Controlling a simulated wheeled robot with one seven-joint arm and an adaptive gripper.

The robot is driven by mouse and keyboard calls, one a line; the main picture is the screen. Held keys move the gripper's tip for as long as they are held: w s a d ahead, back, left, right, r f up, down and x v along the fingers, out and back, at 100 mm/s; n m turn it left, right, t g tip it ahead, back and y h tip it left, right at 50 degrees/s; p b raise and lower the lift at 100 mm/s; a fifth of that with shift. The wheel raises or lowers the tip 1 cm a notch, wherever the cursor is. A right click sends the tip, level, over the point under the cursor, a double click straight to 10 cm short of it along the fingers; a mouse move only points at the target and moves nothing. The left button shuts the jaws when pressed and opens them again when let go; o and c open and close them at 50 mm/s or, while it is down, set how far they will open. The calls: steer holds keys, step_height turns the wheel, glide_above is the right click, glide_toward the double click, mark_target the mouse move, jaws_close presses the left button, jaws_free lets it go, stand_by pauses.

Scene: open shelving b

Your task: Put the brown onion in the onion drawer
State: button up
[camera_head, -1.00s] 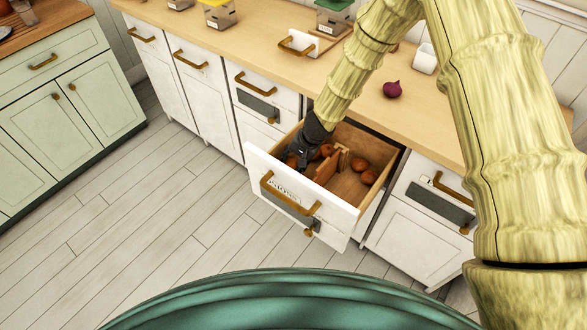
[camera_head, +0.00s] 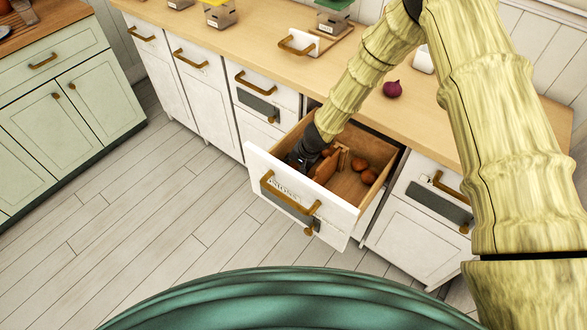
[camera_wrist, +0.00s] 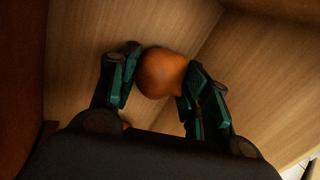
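The onion drawer (camera_head: 283,212) is pulled open, with a white front, brass handle and a label reading onions. A wooden divider (camera_head: 326,170) splits its inside. My gripper (camera_head: 303,158) is down inside the drawer's left part, and my arm hides much of that part. In the wrist view my gripper (camera_wrist: 158,80) has a brown onion (camera_wrist: 162,72) between its fingers, with the fingers close against both sides. The onion is just above or touching the drawer's wooden floor; I cannot tell which. Brown onions (camera_head: 365,170) lie right of the divider.
A red onion (camera_head: 392,89) sits on the wooden counter (camera_head: 300,75) behind the drawer. A white cup (camera_head: 424,60) stands near the wall. Wooden drawer walls surround my gripper closely.

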steer(key=shift+o, duration=0.7)
steer(key=shift+r, duration=0.15)
steer(key=shift+r, duration=0.15)
steer(key=b+v, duration=0.1)
steer(key=v, duration=1)
steer(key=shift+d+r, duration=0.15)
steer(key=shift+r, duration=0.2)
